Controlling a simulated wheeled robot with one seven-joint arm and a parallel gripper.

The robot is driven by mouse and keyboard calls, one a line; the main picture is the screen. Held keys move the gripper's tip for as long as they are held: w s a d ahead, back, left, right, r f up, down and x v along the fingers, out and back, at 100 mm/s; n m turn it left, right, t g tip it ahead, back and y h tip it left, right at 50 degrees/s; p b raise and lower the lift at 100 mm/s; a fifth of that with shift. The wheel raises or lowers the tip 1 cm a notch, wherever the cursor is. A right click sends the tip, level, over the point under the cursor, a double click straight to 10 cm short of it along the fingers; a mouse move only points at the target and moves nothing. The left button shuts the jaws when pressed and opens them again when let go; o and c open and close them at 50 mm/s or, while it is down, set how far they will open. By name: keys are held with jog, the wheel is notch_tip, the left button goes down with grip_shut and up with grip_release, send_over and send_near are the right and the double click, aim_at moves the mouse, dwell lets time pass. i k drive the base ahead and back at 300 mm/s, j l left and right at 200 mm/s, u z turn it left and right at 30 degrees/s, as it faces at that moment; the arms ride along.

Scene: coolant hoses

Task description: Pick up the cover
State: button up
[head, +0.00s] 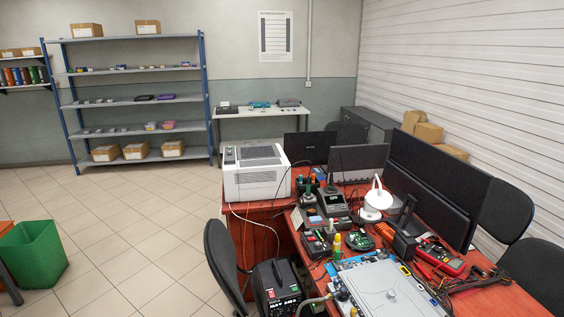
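A flat light-grey panel (382,293), which looks like the cover, lies at the front of the red-brown desk (284,247). A small knob or fitting shows near its middle. It rests on or in a blue-edged unit with small fittings along its left and back edges. The near part of the panel is cut off by the bottom of the head view, and I cannot tell how it is seated. My gripper is not in view.
Close behind the panel are tools, a green circuit board (360,241), a white lamp (377,200) and a large monitor (430,190). A black powered box (277,290) and a chair (225,260) stand to the left. Open tiled floor lies further left, with a green bin (35,255).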

aim_at(381, 290)
jog(key=l+u, duration=0.2)
jog(key=u, duration=0.25)
jog(key=l+u, duration=0.2)
jog(key=u, duration=0.2)
jog(key=k+l+u, duration=0.15)
jog(key=u, duration=0.3)
